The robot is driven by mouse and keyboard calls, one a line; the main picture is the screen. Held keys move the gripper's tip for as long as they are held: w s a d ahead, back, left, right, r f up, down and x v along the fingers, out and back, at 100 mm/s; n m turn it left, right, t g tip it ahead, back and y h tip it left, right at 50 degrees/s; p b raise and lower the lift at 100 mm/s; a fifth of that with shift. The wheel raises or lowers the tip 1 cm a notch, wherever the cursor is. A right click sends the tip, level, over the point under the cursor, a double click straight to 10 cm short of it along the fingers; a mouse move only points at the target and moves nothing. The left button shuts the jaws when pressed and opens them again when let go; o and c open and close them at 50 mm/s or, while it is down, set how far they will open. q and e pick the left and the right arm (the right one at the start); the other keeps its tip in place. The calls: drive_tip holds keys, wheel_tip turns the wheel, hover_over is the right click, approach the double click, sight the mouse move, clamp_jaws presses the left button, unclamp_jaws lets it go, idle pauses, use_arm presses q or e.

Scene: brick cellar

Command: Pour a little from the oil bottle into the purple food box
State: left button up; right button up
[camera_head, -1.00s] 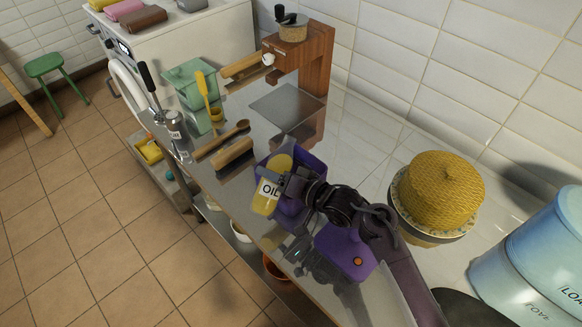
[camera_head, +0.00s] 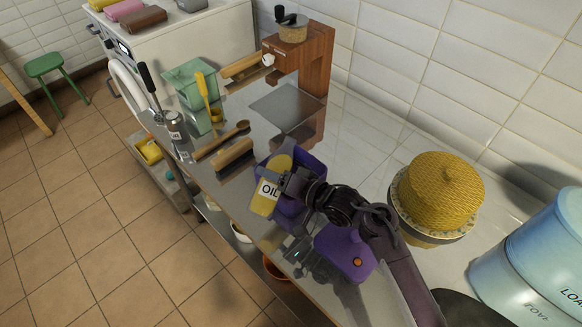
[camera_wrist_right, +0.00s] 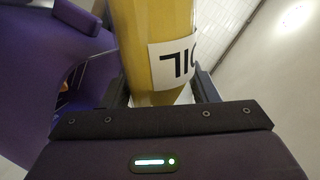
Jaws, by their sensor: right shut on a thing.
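The oil bottle (camera_head: 264,201) is yellow with a white OIL label. My right gripper (camera_head: 281,184) is shut around it, and in the right wrist view the bottle (camera_wrist_right: 153,45) stands between the two fingers (camera_wrist_right: 160,92). The purple food box (camera_head: 312,163) sits on the counter, just behind and to the right of the bottle; my gripper and the bottle hide part of it. I cannot tell whether the bottle's mouth is over the box, and no flowing oil shows. Purple box wall (camera_wrist_right: 30,75) fills the left of the right wrist view. My left gripper is not in view.
A purple lid-like piece with an orange spot (camera_head: 345,250) lies beside my right arm.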

drive_tip(key=shift+s+a+r, duration=0.1)
drive_tip(key=shift+s+r, duration=0.15)
drive_tip(key=shift+s, duration=0.1)
drive_tip(key=shift+w, duration=0.25)
drive_tip(key=shift+s, duration=0.3)
